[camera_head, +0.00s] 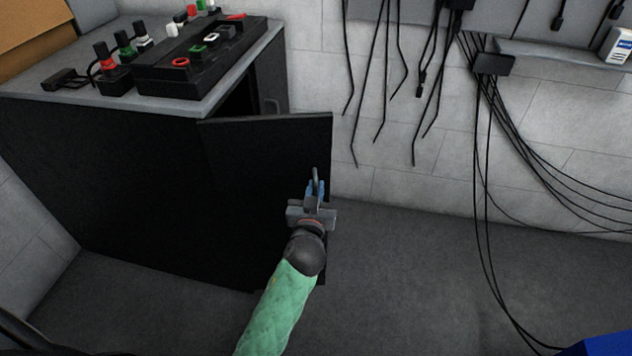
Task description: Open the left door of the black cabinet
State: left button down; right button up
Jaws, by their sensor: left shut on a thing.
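The black cabinet (110,180) with a grey top stands at the left. Its near door (262,150) stands swung out from the front, and a dark opening (238,98) shows behind its top edge. The other door (271,75), farther back, looks shut and has its own grey handle (272,106). My left gripper (315,188), on the green-sleeved arm, is shut on the grey handle (315,174) near the open door's outer edge. The gripper and arm hide the lower part of that edge. My right gripper is not in view.
A black panel box (165,82) and several plugs and connectors sit on the cabinet top. Black cables (482,150) hang along the white block wall and reach the floor at the right. Grey floor (410,270) right of the door is clear. A blue object (605,345) shows at lower right.

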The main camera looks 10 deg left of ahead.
pick_arm(q)
jog(key=shift+s+r+m+h+p, duration=0.1)
jog(key=shift+s+m+h+p, duration=0.45)
jog(key=shift+s+h+p, duration=0.5)
jog(key=shift+s+r+m+h+p, duration=0.1)
jog(key=shift+s+m+h+p, duration=0.45)
jog(key=shift+s, duration=0.9)
jog(key=shift+s+a+f+m+h+p, duration=0.15)
jog(key=shift+s+m+h+p, duration=0.2)
jog(key=shift+s+h, duration=0.5)
jog(key=c, duration=1.6)
grip_release()
jog(key=shift+o, duration=0.2)
jog(key=shift+s, duration=0.15)
jog(key=s, duration=0.7)
jog(key=shift+s+a+b, duration=0.3)
jog(key=shift+a, duration=0.15)
